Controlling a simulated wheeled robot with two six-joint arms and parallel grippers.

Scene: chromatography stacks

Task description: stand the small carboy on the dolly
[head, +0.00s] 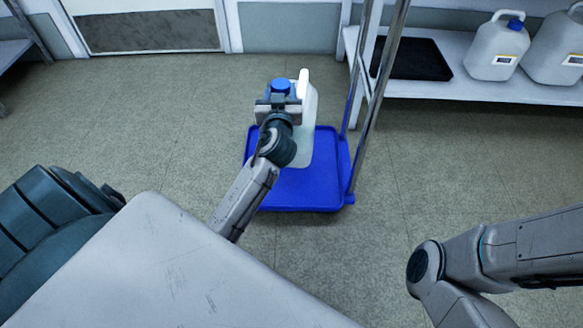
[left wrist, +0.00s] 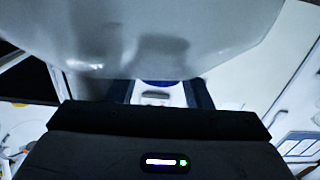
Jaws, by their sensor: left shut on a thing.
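The small carboy (head: 307,110), pale and translucent with a blue cap (head: 281,86), is upright over the blue dolly (head: 300,192). My left gripper (head: 278,108) is shut on it near the top and hides part of its near side. I cannot tell whether its base touches the dolly's deck. In the left wrist view the carboy's pale body (left wrist: 150,35) fills the top, close above the dark gripper. The dolly has a low rim and a metal push handle on its right. My right arm shows at the lower right; its gripper is out of view.
A white shelf (head: 455,88) at the back right bears a black tray (head: 412,58) and two more carboys (head: 495,52) (head: 556,55). The dolly's metal handle (head: 380,85) rises between the held carboy and the shelf. The floor left of the dolly is clear.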

